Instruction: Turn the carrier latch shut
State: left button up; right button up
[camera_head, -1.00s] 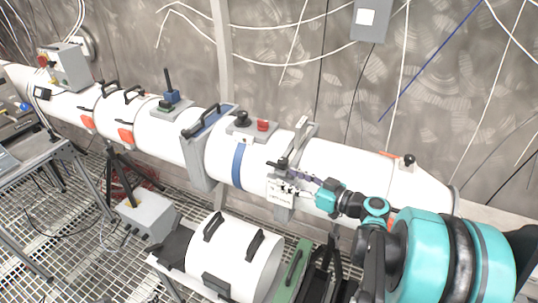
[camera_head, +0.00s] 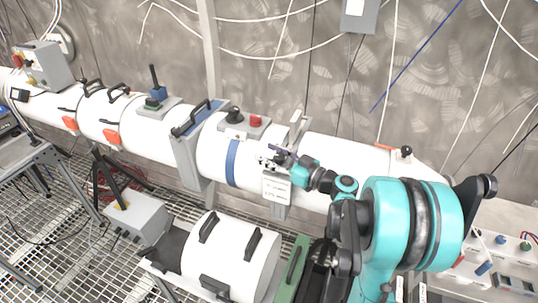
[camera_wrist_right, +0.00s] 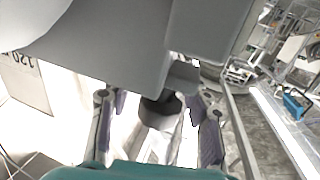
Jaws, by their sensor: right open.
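The white carrier tube (camera_head: 340,155) runs across the head view. A grey clamp (camera_head: 299,125) crosses it, with a white label (camera_head: 277,188) on its front. My right gripper (camera_head: 270,156) is at the front of this clamp, just above the label, and hides the latch there. In the right wrist view, my open fingers (camera_wrist_right: 155,122) stand on either side of a dark round latch knob (camera_wrist_right: 162,106) under a grey block (camera_wrist_right: 105,45). I cannot tell whether the fingers touch it. My left gripper is not in view.
A control box with a black knob and red button (camera_head: 245,122) sits on the tube left of the clamp. A shorter white cylinder (camera_head: 228,258) lies on a low cart below. A grey box (camera_head: 135,220) stands left of it. Wires hang along the wall.

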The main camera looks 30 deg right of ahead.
jog(key=shift+w, duration=0.1)
grip_shut()
